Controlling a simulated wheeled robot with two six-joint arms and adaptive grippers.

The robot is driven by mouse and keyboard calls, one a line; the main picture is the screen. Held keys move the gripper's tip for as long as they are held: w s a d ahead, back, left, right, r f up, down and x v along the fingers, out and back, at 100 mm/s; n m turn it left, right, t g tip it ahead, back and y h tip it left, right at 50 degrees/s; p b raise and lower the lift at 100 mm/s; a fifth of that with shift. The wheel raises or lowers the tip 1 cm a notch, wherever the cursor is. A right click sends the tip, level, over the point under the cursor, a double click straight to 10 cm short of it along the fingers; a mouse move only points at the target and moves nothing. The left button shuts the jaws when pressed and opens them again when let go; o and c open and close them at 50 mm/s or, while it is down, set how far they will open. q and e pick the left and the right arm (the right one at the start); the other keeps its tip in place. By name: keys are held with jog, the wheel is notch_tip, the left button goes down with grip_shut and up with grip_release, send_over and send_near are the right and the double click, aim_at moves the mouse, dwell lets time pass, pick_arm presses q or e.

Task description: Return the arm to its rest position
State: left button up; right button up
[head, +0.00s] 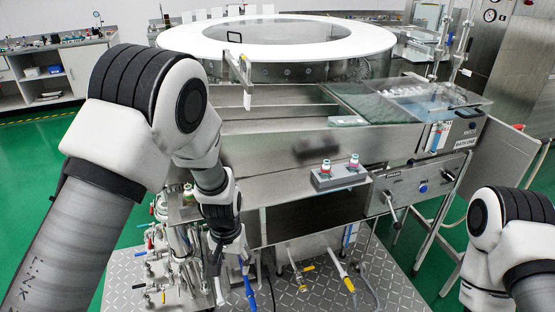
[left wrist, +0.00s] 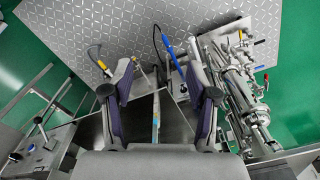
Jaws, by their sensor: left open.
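My left arm (head: 130,130) comes in from the left and bends down in front of the washer's front left part. Its gripper (head: 232,272) points down near the pipework in the head view. In the left wrist view the left gripper (left wrist: 160,92) has its two dark pads wide apart with nothing held between them. The floor plate and the steel front lie beyond the pads. My right arm (head: 510,245) shows only in part at the lower right, and its gripper is outside the view.
The steel rotary washer (head: 260,125) with its white ring (head: 185,38) fills the middle. Valves and pipes (head: 165,255) stand close left of the left gripper; they also show in the left wrist view (left wrist: 245,100). A blue-handled hose (left wrist: 172,55) is near. A grey block (head: 340,177) holds two small vials.

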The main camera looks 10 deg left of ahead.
pick_arm(q)
jog(key=s+a+f, duration=0.2)
jog(key=s+f, duration=0.6)
jog(key=s, duration=0.4)
jog(key=s+a+f, duration=0.3)
jog(key=s+f, duration=0.5)
jog(key=s, duration=0.5)
jog(key=shift+a, duration=0.15)
jog(key=shift+s, duration=0.1)
